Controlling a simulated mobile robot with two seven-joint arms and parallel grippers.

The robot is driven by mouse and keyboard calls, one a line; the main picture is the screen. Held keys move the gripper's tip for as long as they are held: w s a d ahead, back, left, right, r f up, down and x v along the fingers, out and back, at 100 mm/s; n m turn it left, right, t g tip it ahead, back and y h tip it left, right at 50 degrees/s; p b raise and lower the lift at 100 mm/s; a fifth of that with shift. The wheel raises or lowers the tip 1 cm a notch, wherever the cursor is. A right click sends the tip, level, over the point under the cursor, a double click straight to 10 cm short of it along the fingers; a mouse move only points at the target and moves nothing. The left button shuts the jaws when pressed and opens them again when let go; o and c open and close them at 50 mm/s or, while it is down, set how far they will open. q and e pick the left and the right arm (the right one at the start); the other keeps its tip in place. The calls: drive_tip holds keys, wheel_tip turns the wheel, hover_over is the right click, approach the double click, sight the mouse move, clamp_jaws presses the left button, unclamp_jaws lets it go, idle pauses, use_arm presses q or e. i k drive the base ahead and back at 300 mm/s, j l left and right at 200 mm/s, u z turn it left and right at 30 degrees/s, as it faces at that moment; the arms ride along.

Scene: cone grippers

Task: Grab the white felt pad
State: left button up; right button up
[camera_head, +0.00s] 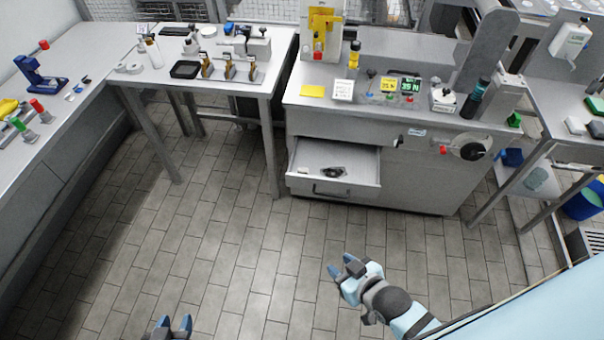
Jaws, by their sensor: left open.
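A small white block-like pad (575,126) lies on the right-hand table and may be the white felt pad; it is too small to tell its material. A grey-white pad (596,129) lies beside it. My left gripper (172,322) is at the bottom edge, open and empty, over the floor, far from both pads. My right gripper (341,264) is lower right of centre, its fingertips apart and nothing between them. It is over the floor in front of the grey cabinet, also far from the pads.
The grey cabinet (440,180) has an open drawer (335,192) jutting out. On its top are a yellow pad (312,91), a white printed card (343,89) and several tools. A blue bin (582,204) stands at the right. The tiled floor (230,240) in front is clear.

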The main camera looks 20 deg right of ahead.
sight(303, 171)
drive_tip(key=i+j+z, duration=0.35)
drive_tip(key=i+j, duration=0.15)
drive_tip(key=i+j+z, duration=0.15)
drive_tip(key=j, duration=0.25)
drive_tip(key=i+j+z, duration=0.15)
drive_tip(key=j, duration=0.25)
drive_tip(key=i+j+z, duration=0.15)
drive_tip(key=i+j, duration=0.15)
drive_tip(key=i+j+z, duration=0.2)
drive_tip(key=j, duration=0.3)
drive_tip(key=i+j+z, duration=0.15)
drive_tip(key=j, duration=0.25)
